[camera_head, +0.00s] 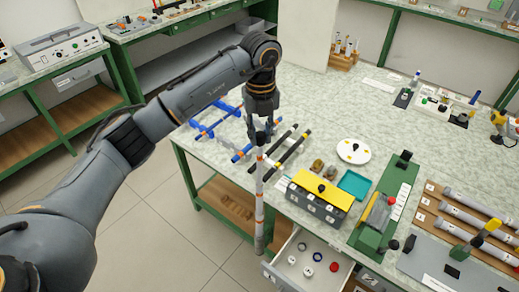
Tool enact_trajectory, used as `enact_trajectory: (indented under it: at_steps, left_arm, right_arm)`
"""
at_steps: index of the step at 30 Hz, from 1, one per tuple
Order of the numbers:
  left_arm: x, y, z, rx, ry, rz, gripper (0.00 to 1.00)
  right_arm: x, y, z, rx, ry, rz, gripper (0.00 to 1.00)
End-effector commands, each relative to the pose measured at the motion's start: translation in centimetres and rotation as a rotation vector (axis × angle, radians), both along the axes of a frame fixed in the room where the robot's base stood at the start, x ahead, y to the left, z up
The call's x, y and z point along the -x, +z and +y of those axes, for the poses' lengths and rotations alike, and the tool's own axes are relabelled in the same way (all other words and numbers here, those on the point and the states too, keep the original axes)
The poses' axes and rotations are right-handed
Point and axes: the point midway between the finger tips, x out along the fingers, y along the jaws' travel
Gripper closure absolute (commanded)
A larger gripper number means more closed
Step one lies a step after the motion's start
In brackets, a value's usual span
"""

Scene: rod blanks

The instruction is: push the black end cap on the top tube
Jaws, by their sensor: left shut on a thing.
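My left gripper (261,136) points down and is shut on the upper end of a long grey tube with orange bands (259,195). The tube hangs upright at the front edge of the table, its lower end beside the open drawer. Several grey tubes lie on a brown board at the right; the top one (472,202) is farthest back. I cannot make out for certain which black piece is the end cap. My right gripper is not in view.
The open drawer (273,272) holds rings and a red cap (334,266). A yellow-topped box (322,186), a teal tray (354,184) and a green fixture (386,215) stand on the table. Blue racks (214,122) with rods lie behind the held tube.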

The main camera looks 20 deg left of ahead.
Motion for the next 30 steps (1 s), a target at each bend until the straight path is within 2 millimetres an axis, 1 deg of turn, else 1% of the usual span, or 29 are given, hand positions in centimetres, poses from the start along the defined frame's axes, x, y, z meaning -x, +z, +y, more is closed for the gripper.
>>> enact_trajectory:
  at_steps: [1, 5, 8, 9, 12, 14, 22, 26, 27, 29, 30]
  left_arm:
    - [-0.4, -0.7, 0.1, 0.002, 0.0, -0.001, 0.86]
    - [-0.9, -1.1, 0.3, 0.002, 0.0, -0.001, 0.86]
    - [-1.3, -1.9, 0.6, 0.001, 0.001, -0.001, 0.86]
    - [-1.6, -2.4, 0.7, 0.0, 0.002, 0.0, 0.86]
    - [-1.5, -4.2, 0.6, 0.001, -0.002, 0.002, 0.86]
    - [-1.5, -4.9, 0.6, 0.001, -0.002, 0.001, 0.86]
    - [-1.5, -4.9, 0.7, 0.0, -0.001, -0.001, 0.86]
    - [-1.5, -5.3, 0.7, 0.0, -0.001, -0.001, 0.86]
    - [-1.5, -5.3, 0.7, 0.0, -0.001, -0.001, 0.73]
    - [-1.5, -5.2, 0.7, 0.0, -0.001, -0.001, 0.61]
    - [-1.5, -5.2, 0.7, 0.0, -0.001, -0.001, 0.53]
  right_arm:
    - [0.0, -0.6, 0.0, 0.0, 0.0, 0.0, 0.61]
    - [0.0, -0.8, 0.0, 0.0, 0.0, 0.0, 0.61]
    - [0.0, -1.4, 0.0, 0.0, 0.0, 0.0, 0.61]
    - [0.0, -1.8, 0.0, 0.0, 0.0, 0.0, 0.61]
    - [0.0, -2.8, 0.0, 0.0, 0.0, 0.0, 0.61]
    - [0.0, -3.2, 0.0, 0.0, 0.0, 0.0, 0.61]
    - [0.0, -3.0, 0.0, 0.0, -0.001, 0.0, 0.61]
    - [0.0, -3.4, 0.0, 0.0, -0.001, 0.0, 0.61]
    - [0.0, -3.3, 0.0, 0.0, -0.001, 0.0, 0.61]
    - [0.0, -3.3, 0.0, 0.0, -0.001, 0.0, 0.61]
    - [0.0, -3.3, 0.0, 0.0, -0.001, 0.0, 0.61]
